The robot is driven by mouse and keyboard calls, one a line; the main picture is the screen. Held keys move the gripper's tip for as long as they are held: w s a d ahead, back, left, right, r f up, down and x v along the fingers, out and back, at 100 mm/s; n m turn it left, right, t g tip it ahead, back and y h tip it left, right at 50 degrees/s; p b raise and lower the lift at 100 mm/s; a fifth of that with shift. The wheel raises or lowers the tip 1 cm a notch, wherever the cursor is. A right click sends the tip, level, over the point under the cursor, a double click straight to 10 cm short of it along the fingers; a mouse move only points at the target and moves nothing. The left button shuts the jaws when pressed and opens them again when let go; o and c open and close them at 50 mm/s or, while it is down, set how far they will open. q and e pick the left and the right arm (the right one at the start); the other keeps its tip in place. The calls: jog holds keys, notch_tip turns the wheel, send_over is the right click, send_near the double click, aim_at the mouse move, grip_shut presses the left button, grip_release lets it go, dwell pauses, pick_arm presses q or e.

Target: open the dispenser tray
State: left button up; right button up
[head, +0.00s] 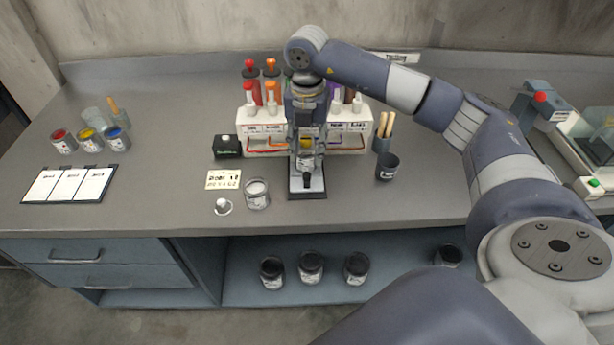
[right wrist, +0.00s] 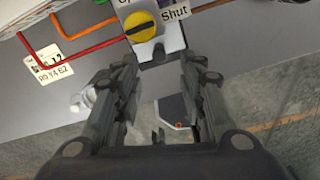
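The dispenser rack (head: 245,146) stands at the back middle of the counter, with coloured bottles on top and labels along its front. A yellow round knob (right wrist: 140,27) with a dark bar sits beside a "Shut" label (right wrist: 174,13); the bar slants towards that label. My right gripper (head: 306,163) is in front of the rack's middle and also shows in the right wrist view (right wrist: 160,75). Its fingers are spread with nothing visibly gripped, below the knob. A dark flat base (head: 308,191) shows below the gripper; my arm hides much of the dispenser, and I cannot clearly make out the tray.
A glass jar (head: 257,194), a note card (head: 223,180) and a black box (head: 227,146) lie left of the gripper. A dark cup (head: 387,167) stands to the right. Paint cans (head: 90,140) and a chart (head: 68,184) are far left.

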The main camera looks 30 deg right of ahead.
aim_at(307, 174)
notch_tip(307, 174, down, 10)
jog(key=shift+a+f+p, duration=0.1)
jog(key=shift+p, duration=0.9)
grip_shut()
